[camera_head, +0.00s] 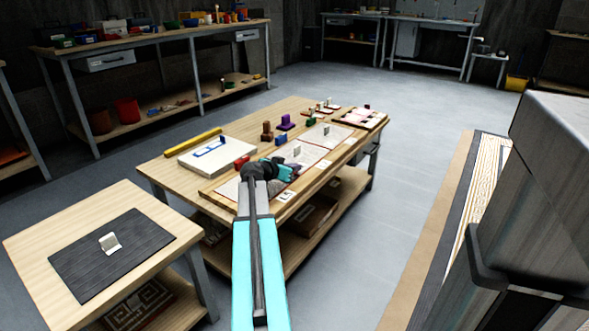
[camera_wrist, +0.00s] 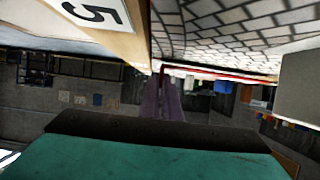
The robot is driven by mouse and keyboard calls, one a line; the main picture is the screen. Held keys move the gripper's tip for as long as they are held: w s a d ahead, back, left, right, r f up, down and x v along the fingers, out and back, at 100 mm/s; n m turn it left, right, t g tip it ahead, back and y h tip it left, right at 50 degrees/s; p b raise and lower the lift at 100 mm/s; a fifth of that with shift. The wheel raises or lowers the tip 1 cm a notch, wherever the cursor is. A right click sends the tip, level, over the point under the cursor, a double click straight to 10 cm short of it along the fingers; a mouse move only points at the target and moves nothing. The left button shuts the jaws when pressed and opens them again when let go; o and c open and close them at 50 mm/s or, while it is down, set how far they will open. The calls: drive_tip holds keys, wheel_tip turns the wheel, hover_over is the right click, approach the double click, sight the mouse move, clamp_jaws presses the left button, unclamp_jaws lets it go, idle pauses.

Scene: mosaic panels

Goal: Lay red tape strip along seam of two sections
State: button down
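In the head view, pale mosaic panels lie in a row on the long wooden bench, among them a near panel (camera_head: 229,189), a middle panel (camera_head: 312,155) and a far panel (camera_head: 328,133). Thin reddish lines show at some panel edges. My teal gripper (camera_head: 287,172) is over the near part of the row; its fingertips are too small to read. The wrist view shows a grey tiled panel (camera_wrist: 235,30) close by, with a thin red line (camera_wrist: 215,72) along its edge. I cannot tell whether this line is the tape strip. Nothing is clearly seen held.
Purple (camera_head: 287,122) and brown (camera_head: 267,131) pieces stand behind. A side table (camera_head: 150,200) is at left. Open floor (camera_head: 400,170) lies right of the bench.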

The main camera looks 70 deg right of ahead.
drive_tip(key=shift+f+b, duration=0.45)
drive_tip(key=shift+b, duration=0.2)
drive_tip(key=c, duration=2)
unclamp_jaws()
drive_tip(key=shift+r, duration=0.15)
drive_tip(key=shift+r+p, duration=0.5)
drive_tip(key=shift+p, duration=0.35)
drive_tip(key=p+v, duration=0.2)
drive_tip(key=v, duration=1)
drive_tip(key=shift+w+f, duration=0.1)
